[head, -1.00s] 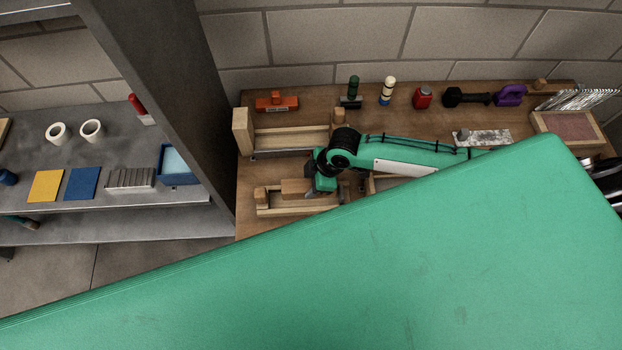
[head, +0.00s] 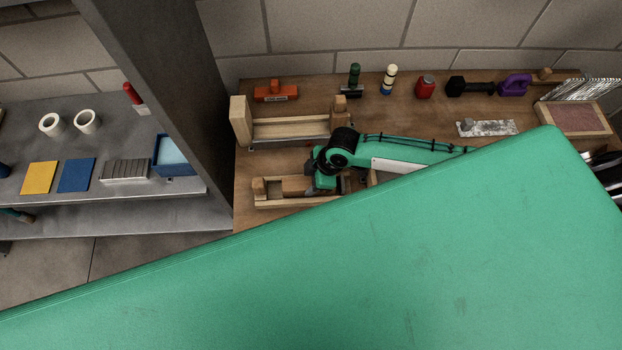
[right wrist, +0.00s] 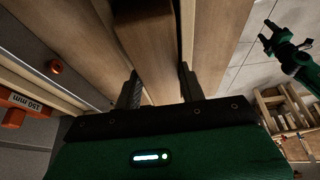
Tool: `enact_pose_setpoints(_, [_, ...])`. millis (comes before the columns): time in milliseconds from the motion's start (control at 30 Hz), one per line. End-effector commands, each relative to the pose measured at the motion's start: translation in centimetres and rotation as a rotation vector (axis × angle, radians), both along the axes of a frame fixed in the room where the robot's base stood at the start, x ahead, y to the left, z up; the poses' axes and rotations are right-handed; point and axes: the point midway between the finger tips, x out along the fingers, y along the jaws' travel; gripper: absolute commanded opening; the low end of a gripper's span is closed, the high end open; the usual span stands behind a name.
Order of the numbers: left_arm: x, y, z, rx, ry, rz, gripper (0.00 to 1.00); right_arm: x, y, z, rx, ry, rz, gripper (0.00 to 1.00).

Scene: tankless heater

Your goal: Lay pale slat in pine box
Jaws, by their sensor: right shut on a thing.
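My right gripper (head: 318,190) reaches down over the pine box (head: 290,205), a low open wooden frame at the front of the bench. It is shut on the wooden slat (head: 297,183), which extends left from the fingers along the box. In the right wrist view the slat (right wrist: 152,70) runs between the two dark fingers, with pale wooden walls on both sides. Whether the slat touches the box floor cannot be told. The slat's right part is hidden by my gripper and arm. My left gripper (right wrist: 266,32) shows at the upper right of the right wrist view, apart and empty, its fingers spread.
A longer wooden frame with upright end blocks (head: 290,130) stands behind the box. An orange tool (head: 276,91), bottles, a red can (head: 425,87) and a purple item (head: 515,85) line the bench back. A grey post (head: 160,90) stands left of the bench. My green body hides the front.

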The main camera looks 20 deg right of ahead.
Motion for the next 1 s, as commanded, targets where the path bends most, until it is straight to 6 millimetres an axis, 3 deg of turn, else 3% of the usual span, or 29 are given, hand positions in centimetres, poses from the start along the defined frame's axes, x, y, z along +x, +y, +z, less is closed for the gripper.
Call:
enact_pose_setpoints(667, [-0.03, 0.21, -0.57, 0.002, 0.001, 0.000, 0.56, 0.01, 0.02, -0.96, 0.001, 0.000, 0.000, 0.08])
enact_pose_setpoints(700, [-0.03, 0.21, -0.57, 0.002, 0.001, 0.000, 0.56, 0.02, 0.02, -0.97, 0.001, 0.000, 0.000, 0.42])
enact_pose_setpoints(800, [-0.04, 0.22, -0.53, 0.002, 0.001, 0.000, 0.56, 0.01, 0.01, -0.92, 0.000, 0.000, 0.000, 0.62])
enact_pose_setpoints(833, [-0.04, 0.22, -0.53, 0.002, 0.001, 0.000, 0.56, 0.01, 0.01, -0.92, 0.000, 0.000, 0.000, 0.66])
enact_pose_setpoints(1000, [-0.03, 0.23, -0.53, 0.002, 0.001, 0.000, 0.56, 0.00, 0.02, -0.92, 0.000, 0.000, 0.000, 0.66])
